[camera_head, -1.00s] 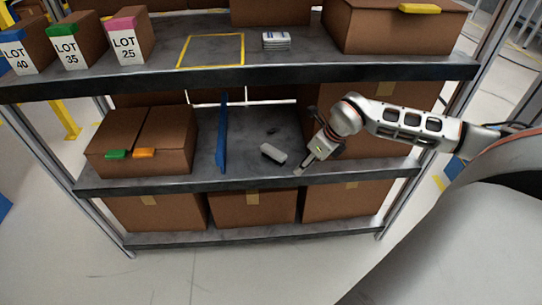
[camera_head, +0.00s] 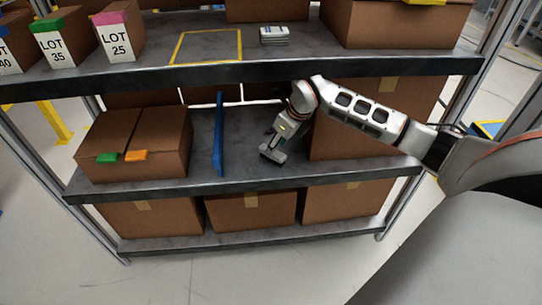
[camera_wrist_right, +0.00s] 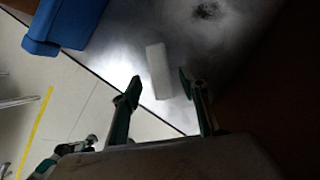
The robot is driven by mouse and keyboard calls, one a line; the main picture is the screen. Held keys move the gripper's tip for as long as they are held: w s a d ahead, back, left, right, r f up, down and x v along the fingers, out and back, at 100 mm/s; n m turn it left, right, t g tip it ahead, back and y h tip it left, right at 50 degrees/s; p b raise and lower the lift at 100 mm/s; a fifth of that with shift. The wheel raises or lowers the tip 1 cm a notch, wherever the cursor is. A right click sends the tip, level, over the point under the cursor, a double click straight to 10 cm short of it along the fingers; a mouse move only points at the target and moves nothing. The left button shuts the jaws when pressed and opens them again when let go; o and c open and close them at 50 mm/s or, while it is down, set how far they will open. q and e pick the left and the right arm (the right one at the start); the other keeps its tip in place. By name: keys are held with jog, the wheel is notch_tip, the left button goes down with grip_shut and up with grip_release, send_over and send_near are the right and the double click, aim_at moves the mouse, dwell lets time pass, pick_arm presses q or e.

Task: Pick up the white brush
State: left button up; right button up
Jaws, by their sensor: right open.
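The white brush (camera_wrist_right: 157,70) is a small pale block lying on the middle shelf near its front edge. In the right wrist view it lies between and just beyond my right gripper's two fingers, with a gap to each. My right gripper (camera_head: 271,153) is open and reaches down over the brush's spot in the head view, where it mostly hides the brush. The fingers also show in the right wrist view (camera_wrist_right: 159,82). Contact with the brush cannot be made out. My left gripper is not in view.
A blue divider (camera_head: 218,135) stands left of my gripper. Brown boxes flank the space, one at left (camera_head: 135,145) and one at right (camera_head: 335,135). A dark mark (camera_wrist_right: 205,11) is on the shelf behind the brush.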

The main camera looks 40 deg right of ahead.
jog(key=shift+w+f, duration=0.15)
jog(key=shift+f, duration=0.3)
jog(key=b+x, duration=0.1)
jog(key=x, duration=0.3)
jog(key=shift+a, duration=0.1)
jog(key=shift+w+f+b, duration=0.1)
jog(key=shift+w+b, duration=0.05)
jog(key=shift+b, duration=0.15)
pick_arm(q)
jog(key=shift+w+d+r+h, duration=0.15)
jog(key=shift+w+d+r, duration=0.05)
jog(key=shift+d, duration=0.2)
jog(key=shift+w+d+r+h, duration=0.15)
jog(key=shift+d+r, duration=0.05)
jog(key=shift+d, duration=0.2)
pick_arm(e)
jog(key=shift+f, duration=0.1)
grip_shut()
